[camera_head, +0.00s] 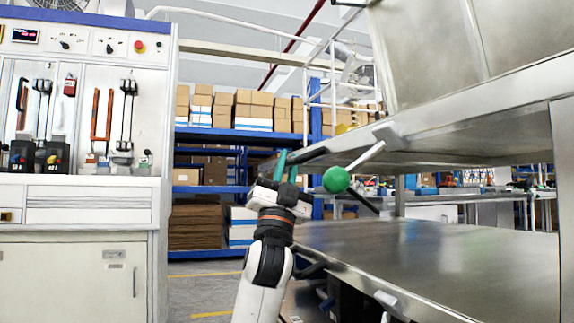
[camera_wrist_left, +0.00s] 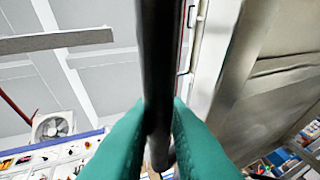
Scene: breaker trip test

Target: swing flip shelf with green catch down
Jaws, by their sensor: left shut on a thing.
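The flip shelf (camera_head: 470,136) is a grey metal panel at the upper right of the head view, roughly level, with its underside showing. Its catch is a pale lever with a green ball (camera_head: 336,179) at the shelf's near left corner. My left gripper (camera_head: 287,166), with green fingers, is just left of the green ball and apart from it. It is shut on a black bar handle (camera_head: 312,154) at the shelf's left end. In the left wrist view the black bar (camera_wrist_left: 158,70) runs between the green fingers. My right gripper is not in view.
A grey-white control cabinet (camera_head: 85,245) stands at the left. Blue racks with boxes (camera_head: 240,110) stand behind. Open air lies between the two shelves.

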